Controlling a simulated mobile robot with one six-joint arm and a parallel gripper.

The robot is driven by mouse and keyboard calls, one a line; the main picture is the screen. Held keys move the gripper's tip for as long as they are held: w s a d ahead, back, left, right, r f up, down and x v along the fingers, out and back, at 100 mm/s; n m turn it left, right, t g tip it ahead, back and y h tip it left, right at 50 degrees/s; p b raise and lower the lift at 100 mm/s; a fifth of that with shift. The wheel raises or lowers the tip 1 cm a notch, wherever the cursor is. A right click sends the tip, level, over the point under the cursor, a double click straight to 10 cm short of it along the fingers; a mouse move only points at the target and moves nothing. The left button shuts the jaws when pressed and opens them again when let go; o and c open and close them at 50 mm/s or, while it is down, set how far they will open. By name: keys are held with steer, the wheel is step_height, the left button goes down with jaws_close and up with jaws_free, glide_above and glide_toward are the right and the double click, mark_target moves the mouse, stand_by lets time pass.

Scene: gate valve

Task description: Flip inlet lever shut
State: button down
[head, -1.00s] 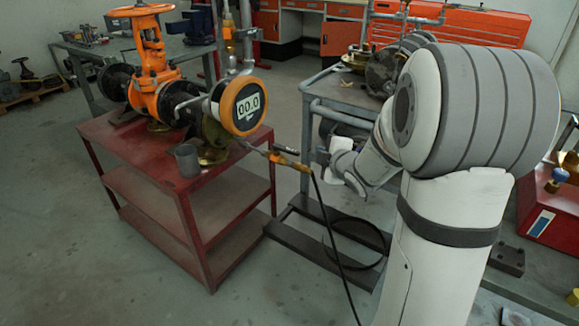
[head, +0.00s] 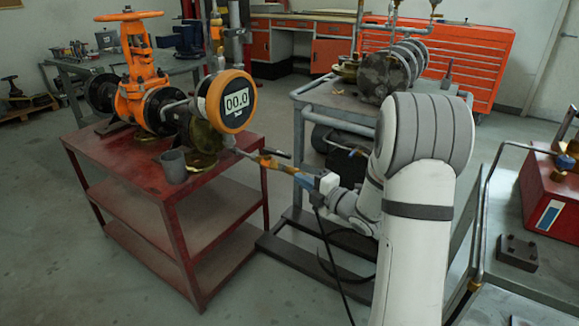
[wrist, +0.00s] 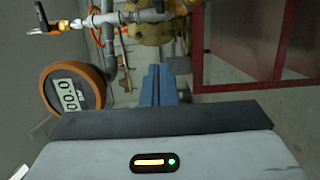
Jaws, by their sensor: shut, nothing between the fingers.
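A small pipe valve with an orange-brass body (head: 268,162) sits on the line running out from the gauge end of the red table in the head view. A short dark bar, which looks like its lever (head: 279,153), lies above it. My gripper (head: 303,181) is just right of and below this valve, pointing left toward it. I cannot tell whether they touch. In the wrist view my blue-grey fingers (wrist: 158,74) are together with nothing between them. Brass fittings (wrist: 150,30) show beyond the tips.
The round orange gauge (head: 238,101) reads 00.0; it also shows in the wrist view (wrist: 72,92). An orange gate valve (head: 140,85) and a grey cup (head: 174,166) stand on the red table (head: 110,150). A black hose (head: 335,265) hangs below my gripper. A grey cart (head: 310,97) stands behind.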

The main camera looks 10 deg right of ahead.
mark_target(277, 153)
steer(key=w+a+b, duration=0.1)
steer(key=w+a, duration=0.1)
steer(key=w, duration=0.9)
steer(key=shift+a+b, duration=0.3)
steer(key=shift+b, duration=0.1)
